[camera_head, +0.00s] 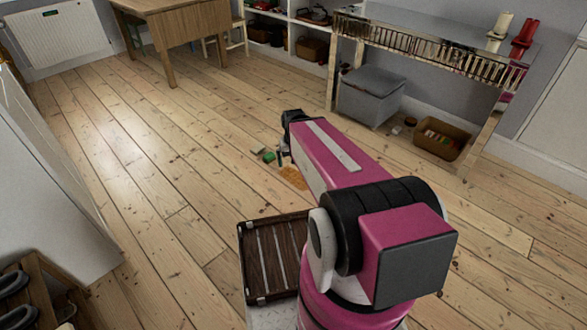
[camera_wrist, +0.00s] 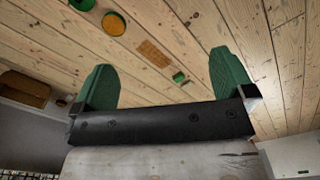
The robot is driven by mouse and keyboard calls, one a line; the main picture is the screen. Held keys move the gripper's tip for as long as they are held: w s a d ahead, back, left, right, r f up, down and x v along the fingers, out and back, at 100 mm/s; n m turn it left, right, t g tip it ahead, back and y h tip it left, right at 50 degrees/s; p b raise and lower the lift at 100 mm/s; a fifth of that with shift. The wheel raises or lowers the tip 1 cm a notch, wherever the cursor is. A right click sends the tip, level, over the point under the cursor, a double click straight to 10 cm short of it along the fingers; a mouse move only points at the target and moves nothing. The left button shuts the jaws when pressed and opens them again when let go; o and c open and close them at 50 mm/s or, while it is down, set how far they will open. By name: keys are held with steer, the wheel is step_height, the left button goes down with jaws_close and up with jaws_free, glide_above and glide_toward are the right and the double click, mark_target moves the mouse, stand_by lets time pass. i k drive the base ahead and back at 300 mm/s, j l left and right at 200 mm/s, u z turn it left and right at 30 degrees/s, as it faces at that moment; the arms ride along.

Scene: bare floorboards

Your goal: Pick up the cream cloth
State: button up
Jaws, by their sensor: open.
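A small pale, cream-looking piece (camera_head: 258,149) lies on the floorboards in the head view, beside a green item (camera_head: 269,157); it is too small to tell surely that it is the cream cloth. I cannot make out a cream cloth in the wrist view. My gripper (camera_wrist: 163,60) shows two green fingers spread wide, with nothing between them but floor and small items farther off. In the head view my arm hides most of the gripper.
A flat tan-orange piece (camera_head: 292,177) lies near the green item; it also shows in the wrist view (camera_wrist: 153,53). A round orange-and-green item (camera_wrist: 114,23) lies nearby. A box (camera_head: 443,138) and grey storage stool (camera_head: 371,95) stand under the console table (camera_head: 430,48). The floor at left is open.

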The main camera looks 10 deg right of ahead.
mark_target(258, 149)
steer(key=i+j+z, duration=0.1)
steer(key=i+j, duration=0.7)
steer(key=i, duration=0.45)
